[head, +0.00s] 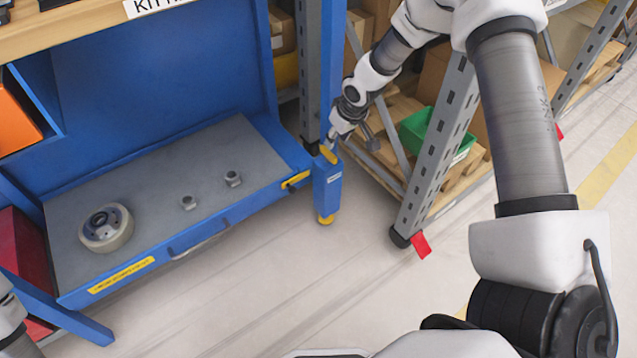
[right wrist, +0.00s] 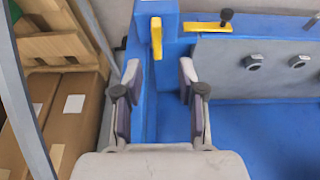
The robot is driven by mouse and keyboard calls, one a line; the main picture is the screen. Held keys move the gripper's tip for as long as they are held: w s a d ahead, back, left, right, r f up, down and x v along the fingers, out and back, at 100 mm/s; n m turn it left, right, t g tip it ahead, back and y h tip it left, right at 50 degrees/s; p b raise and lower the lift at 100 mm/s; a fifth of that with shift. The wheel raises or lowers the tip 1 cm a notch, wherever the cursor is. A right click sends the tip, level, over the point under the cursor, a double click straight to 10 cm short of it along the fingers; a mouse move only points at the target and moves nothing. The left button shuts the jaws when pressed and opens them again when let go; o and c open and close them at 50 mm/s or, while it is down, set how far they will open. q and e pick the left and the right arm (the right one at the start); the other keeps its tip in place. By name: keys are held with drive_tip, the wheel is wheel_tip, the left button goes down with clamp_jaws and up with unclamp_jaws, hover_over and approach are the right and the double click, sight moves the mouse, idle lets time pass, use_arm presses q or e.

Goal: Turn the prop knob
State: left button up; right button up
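A flat yellow piece (head: 328,155) sits at the top of a short blue post (head: 328,190) at the right end of the pulled-out drawer. It also shows in the right wrist view (right wrist: 156,38). Beside it is a yellow bar (right wrist: 200,27) with a small black knob (right wrist: 226,15). I cannot tell which of these is the prop knob. My right gripper (head: 338,135) is by the top of the post. In the right wrist view its fingers (right wrist: 159,85) are apart, with nothing gripped between them; the yellow piece lies beyond the fingertips. My left gripper is outside the view.
A shelf rack with a green bin (head: 415,130) and cardboard boxes stands close on the right. The floor in front is clear.

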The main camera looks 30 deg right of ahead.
sight(329, 152)
drive_tip(key=shift+w+d+f+t+b, duration=0.15)
drive_tip(key=shift+w+d+f+b, duration=0.1)
drive_tip(key=shift+f+b, duration=0.15)
drive_tip(key=shift+w+d+f+t+b, duration=0.1)
drive_tip(key=shift+w+f+t+b, duration=0.15)
drive_tip(key=shift+f, duration=0.2)
drive_tip(key=b+x, duration=0.4)
drive_tip(key=x, duration=0.2)
drive_tip(key=shift+a+f+b, duration=0.1)
drive_tip(key=shift+f+b, duration=0.2)
drive_tip(key=shift+f, duration=0.05)
drive_tip(key=shift+w+f, duration=0.25)
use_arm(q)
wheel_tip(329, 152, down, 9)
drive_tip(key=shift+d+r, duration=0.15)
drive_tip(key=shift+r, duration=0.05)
use_arm(e)
drive_tip(key=shift+r, duration=0.1)
clamp_jaws()
